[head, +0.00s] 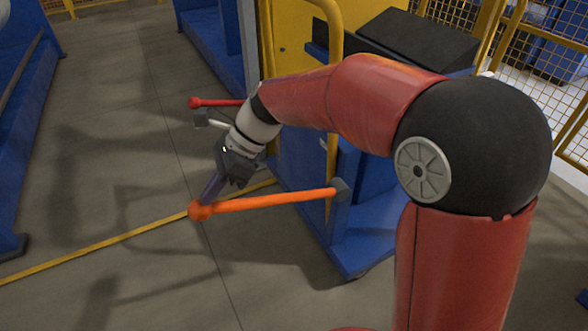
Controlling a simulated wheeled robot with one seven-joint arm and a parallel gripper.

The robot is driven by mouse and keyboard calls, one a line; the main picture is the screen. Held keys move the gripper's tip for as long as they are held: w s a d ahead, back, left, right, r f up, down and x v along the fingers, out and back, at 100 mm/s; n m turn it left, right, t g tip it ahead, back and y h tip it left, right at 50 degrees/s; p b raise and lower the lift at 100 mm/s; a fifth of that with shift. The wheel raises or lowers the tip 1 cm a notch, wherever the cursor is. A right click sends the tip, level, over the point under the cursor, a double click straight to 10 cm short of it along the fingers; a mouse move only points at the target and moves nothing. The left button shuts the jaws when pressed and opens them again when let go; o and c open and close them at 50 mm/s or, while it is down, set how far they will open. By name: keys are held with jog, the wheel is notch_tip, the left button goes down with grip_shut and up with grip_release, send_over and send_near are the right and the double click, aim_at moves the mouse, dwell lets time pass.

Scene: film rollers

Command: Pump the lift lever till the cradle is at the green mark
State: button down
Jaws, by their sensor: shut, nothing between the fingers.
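An orange lever (270,201) with a round knob at its left end sticks out from a pivot on a blue wheeled cart (350,250) and is nearly level. My gripper (208,194) is shut and empty. Its fingertips point down at the knob end of the orange lever, just above or touching it; I cannot tell which. A red lever (215,102) with a knob shows behind my wrist, partly hidden by my arm. I cannot make out the cradle or the green mark in the head view.
A yellow tubular handle (333,90) and a black sloped panel (418,38) belong to the cart. Blue machine frames stand at the far left (25,110) and behind. Yellow mesh fencing (570,40) is at the right. The floor left of the levers is clear.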

jog(key=f, duration=0.2)
jog(key=a+f+b, duration=0.1)
jog(key=f, duration=0.1)
jog(key=s+f+b, duration=0.1)
jog(key=f, duration=0.1)
jog(key=shift+a+f, duration=0.1)
jog(key=shift+a, duration=0.05)
jog(key=r+p, duration=0.2)
jog(key=w+d+r+p, duration=0.1)
jog(key=r+p, duration=0.1)
jog(key=d+r+p, duration=0.1)
jog(key=r+p, duration=0.1)
jog(key=r, duration=0.1)
jog(key=shift+w+d, duration=0.2)
jog(key=shift+w, duration=0.15)
jog(key=w+d+r, duration=0.3)
jog(key=d+r, duration=0.1)
jog(key=r, duration=0.6)
jog(key=shift+d+r, duration=0.3)
jog(key=shift+d, duration=0.1)
jog(key=shift+s+f, duration=0.1)
jog(key=b, duration=0.1)
send_over(217, 203)
jog(key=w+d, duration=0.1)
jog(key=d, duration=0.1)
jog(key=shift+w+d+f, duration=0.1)
jog(key=shift+w+f, duration=0.05)
jog(key=shift+f, duration=2.45)
jog(key=shift+f, duration=0.1)
